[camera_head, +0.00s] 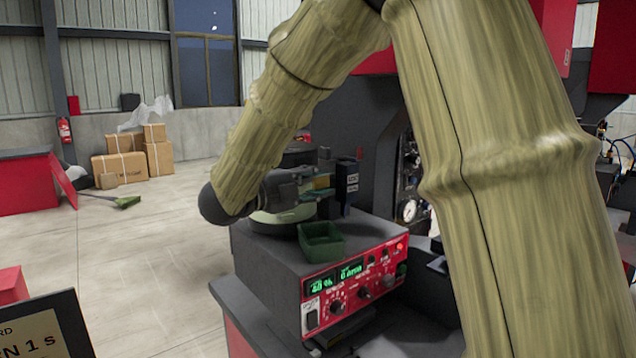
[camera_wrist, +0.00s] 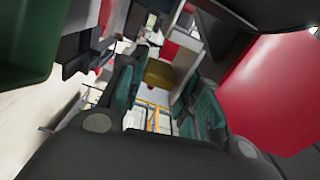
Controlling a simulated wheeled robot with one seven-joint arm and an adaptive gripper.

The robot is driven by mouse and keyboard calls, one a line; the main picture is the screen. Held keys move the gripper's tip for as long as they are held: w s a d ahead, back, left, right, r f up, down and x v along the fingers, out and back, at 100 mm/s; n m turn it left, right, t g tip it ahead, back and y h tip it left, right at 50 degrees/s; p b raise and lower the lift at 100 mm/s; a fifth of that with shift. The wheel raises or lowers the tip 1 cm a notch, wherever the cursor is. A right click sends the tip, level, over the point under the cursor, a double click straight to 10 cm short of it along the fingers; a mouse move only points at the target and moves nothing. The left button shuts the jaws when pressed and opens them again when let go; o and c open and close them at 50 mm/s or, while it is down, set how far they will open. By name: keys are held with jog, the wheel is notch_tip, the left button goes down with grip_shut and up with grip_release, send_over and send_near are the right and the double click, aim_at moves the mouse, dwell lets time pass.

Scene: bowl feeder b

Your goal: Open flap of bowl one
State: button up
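The bowl feeder is a dark grey box (camera_head: 262,258) with a red front panel of knobs and green displays. A pale round bowl (camera_head: 278,217) sits on its top, mostly hidden by my arm. My gripper (camera_head: 320,187) is just above the bowl, pointing right. In the wrist view my gripper (camera_wrist: 165,100) has its teal-padded fingers apart, with a gap between them. A yellow-brown surface (camera_wrist: 160,73) shows beyond the gap; I cannot tell what it is. I cannot make out the flap clearly.
A small green bin (camera_head: 321,241) stands on the box's front edge; a green wall (camera_wrist: 25,42) fills the wrist view's upper left. A dark upright unit (camera_head: 346,182) stands right of my gripper. Cartons (camera_head: 140,160) are far left. The floor on the left is mostly clear.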

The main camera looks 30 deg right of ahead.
jog(key=shift+o, duration=1.1)
jog(key=shift+f, duration=0.1)
jog(key=shift+a, duration=0.1)
jog(key=a, duration=1.1)
jog(key=shift+s+a, duration=0.4)
jog(key=shift+s, duration=0.05)
